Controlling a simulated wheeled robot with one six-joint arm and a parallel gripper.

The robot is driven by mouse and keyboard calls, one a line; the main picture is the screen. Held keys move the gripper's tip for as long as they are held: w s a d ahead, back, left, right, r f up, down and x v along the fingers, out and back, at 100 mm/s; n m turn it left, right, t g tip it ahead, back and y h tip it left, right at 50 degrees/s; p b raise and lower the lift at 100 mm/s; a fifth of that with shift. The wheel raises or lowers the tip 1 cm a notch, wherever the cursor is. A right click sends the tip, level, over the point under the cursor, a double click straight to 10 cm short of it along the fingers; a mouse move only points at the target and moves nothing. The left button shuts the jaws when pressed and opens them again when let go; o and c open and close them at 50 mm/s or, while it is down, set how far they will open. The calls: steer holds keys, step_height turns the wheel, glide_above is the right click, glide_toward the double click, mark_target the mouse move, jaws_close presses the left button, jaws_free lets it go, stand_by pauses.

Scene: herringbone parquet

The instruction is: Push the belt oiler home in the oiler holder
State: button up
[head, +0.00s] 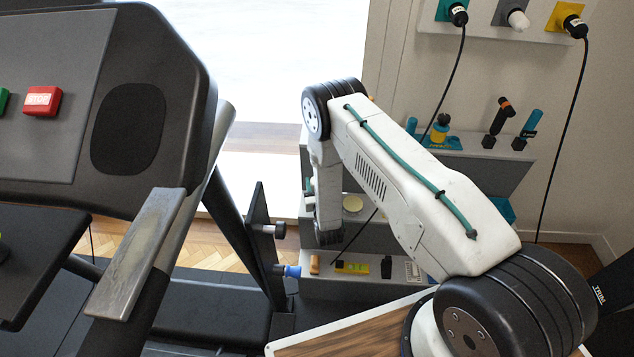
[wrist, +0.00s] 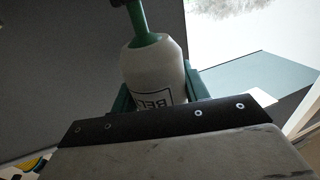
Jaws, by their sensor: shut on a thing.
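The belt oiler (wrist: 156,70) is a pale bottle with a green top and a partly covered dark label, in the middle of the wrist view. Its lower end is hidden behind the dark front edge of my gripper. Dark green pieces (wrist: 196,84) flank it on both sides; I cannot tell whether they belong to the oiler holder or to my fingers. My gripper (head: 328,238) hangs pointing down in front of the grey shelf unit in the head view, shut on the oiler. The oiler is not distinguishable in the head view. How deep it sits is hidden.
The grey stepped shelf unit (head: 489,170) carries upright tools and small items. A treadmill console with a red stop button (head: 42,101) stands at left, its frame close to my arm. Cables (head: 567,140) hang from wall sockets at right. A wood-topped surface (head: 345,335) lies in front.

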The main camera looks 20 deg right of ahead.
steer(key=shift+f, duration=0.95)
steer(key=o, duration=1.1)
steer(key=shift+o, duration=0.2)
steer(key=s+a, duration=0.1)
steer(key=s, duration=0.6)
steer(key=shift+s, duration=0.4)
